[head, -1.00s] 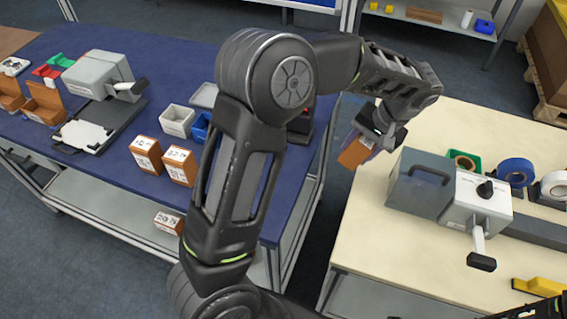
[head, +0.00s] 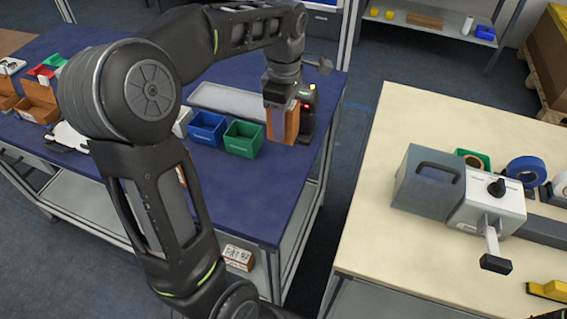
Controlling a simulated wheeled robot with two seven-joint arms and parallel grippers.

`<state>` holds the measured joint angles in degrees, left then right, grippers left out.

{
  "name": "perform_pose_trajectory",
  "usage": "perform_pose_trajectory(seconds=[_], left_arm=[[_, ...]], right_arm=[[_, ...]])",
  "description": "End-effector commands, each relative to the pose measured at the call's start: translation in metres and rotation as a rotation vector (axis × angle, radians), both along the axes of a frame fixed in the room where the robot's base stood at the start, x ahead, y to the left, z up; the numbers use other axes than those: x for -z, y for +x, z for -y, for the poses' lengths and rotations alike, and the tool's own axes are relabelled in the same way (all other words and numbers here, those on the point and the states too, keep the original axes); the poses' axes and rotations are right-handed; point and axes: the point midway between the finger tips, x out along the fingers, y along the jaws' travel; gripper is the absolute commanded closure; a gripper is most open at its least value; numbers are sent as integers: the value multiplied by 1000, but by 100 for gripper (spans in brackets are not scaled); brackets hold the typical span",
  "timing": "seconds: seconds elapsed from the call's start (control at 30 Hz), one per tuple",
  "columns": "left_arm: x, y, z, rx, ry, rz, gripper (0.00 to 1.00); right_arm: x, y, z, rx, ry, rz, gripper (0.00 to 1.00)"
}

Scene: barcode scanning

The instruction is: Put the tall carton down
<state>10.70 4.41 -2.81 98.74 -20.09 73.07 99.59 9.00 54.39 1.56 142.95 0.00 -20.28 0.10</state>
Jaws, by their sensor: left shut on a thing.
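The tall carton (head: 283,124) is orange-brown and upright over the right part of the blue table (head: 270,185). My left gripper (head: 281,98) points down and is shut on the carton's upper part. The carton's lower end appears at the table top, but I cannot tell whether it touches. A dark scanner device (head: 308,108) with red and green lights stands just behind and right of the carton, partly hidden by it. My right gripper does not show.
A green bin (head: 243,139) and a blue bin (head: 207,129) stand left of the carton, with a grey tray (head: 228,100) behind. The table in front of the carton is clear. A cream table (head: 375,225) stands right, across a gap.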

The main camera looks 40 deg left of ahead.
Motion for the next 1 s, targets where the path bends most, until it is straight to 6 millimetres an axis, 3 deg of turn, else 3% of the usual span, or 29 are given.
perform_pose_trajectory(seconds=[0.17, 0.43, 0.8, 1.0], left_arm=[[14, 0, 0, 1, 0, -3, 100], [58, 0, 0, 3, 0, -2, 100], [64, 0, 0, 4, 1, 0, 100], [88, 0, 0, 3, 0, -4, 100]], right_arm=[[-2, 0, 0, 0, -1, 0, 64], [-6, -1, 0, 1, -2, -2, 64], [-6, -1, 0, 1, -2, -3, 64], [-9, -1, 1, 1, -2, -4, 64]])
